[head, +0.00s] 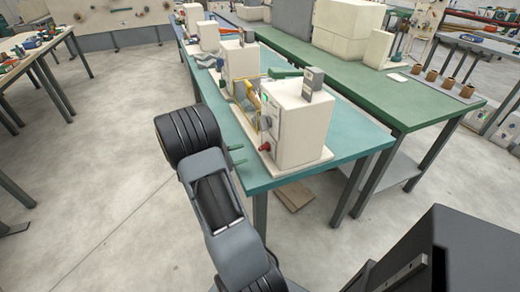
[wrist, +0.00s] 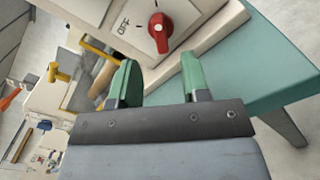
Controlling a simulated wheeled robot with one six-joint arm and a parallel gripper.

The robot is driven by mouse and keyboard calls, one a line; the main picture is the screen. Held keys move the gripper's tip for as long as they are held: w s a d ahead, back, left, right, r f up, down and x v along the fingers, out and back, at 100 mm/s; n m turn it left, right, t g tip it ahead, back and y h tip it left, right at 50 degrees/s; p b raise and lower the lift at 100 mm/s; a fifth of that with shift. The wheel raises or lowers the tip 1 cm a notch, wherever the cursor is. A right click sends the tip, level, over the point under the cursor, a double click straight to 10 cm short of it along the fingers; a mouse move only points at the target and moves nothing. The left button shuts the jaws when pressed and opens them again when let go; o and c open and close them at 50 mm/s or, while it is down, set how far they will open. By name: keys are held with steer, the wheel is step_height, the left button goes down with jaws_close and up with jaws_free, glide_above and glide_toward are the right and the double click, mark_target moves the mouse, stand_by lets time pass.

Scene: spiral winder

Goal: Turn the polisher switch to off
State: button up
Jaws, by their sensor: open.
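The polisher switch is a red rotary knob (wrist: 160,30) with a white mark, on a pale plate in the wrist view. The word OFF (wrist: 122,25) is printed to its left. The mark does not clearly line up with OFF. The knob also shows as a small red spot (head: 265,147) low on the side of the white machine box (head: 300,125) in the head view. My gripper (wrist: 160,68) is open and empty, its two green fingers apart and just short of the knob, one on either side below it.
The box stands on a teal table (head: 340,140) near its front corner. Yellow parts (wrist: 58,73) lie left of the knob in the wrist view. More white machines (head: 240,60) stand farther back. A green table (head: 440,110) is on the right.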

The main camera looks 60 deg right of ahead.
mark_target(260, 149)
steer(key=x, duration=0.7)
steer(key=shift+s+d, duration=0.2)
jaws_close()
